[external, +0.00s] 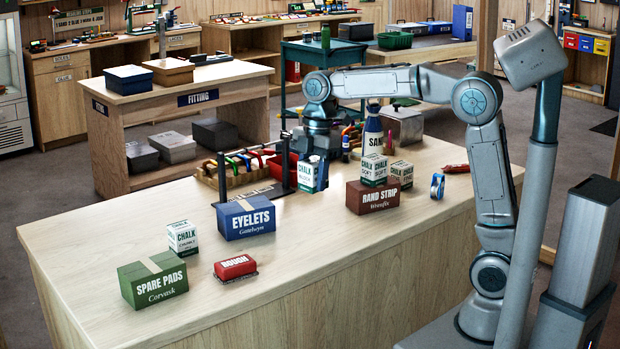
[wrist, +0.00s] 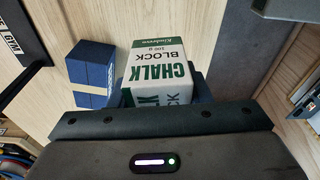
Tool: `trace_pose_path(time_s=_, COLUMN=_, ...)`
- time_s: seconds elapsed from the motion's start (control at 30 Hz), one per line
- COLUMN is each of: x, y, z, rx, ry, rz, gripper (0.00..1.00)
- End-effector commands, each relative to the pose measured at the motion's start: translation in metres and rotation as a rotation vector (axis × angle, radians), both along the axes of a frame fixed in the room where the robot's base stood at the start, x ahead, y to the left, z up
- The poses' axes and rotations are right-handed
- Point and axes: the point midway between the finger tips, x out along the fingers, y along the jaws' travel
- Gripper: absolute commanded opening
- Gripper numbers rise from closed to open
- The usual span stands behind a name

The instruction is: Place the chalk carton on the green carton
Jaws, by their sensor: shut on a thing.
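My gripper (external: 314,172) is shut on a white and green chalk carton marked CHALK BLOCK (external: 305,174). In the wrist view the carton (wrist: 155,70) sits upside down in the picture, between my blue fingers, which its body mostly hides. I cannot tell whether its base touches the bench or hangs just above it. The green carton marked SPARE PADS (external: 153,283) stands at the bench's near left end, well away from my gripper. Its top is bare apart from a tape strip.
Between them stand the blue EYELETS carton (external: 246,218), another chalk carton (external: 183,238) and a red ROUGH block (external: 235,267). A black stand (external: 284,165) is just left of my gripper. Right are the RAND STRIP carton (external: 372,197) with a chalk carton (external: 374,169) on top.

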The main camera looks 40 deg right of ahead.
Motion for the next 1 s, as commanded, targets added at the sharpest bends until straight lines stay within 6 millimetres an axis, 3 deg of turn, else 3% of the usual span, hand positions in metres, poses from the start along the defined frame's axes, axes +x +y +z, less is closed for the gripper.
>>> trace_pose_path(time_s=0.03, x=0.009, y=0.018, z=0.016, rx=-0.003, ry=0.0, rz=0.004, gripper=0.18)
trace_pose_path(time_s=0.3, x=0.046, y=0.116, z=0.046, rx=-0.01, ry=-0.005, rz=-0.02, gripper=0.18)
trace_pose_path(time_s=0.6, x=0.058, y=0.224, z=0.06, rx=0.0, ry=-0.003, rz=-0.063, gripper=0.18)
trace_pose_path(time_s=0.8, x=0.055, y=0.268, z=0.058, rx=0.008, ry=0.0, rz=-0.091, gripper=0.18)
trace_pose_path(time_s=1.0, x=0.05, y=0.289, z=0.052, rx=0.012, ry=0.003, rz=-0.102, gripper=0.18)
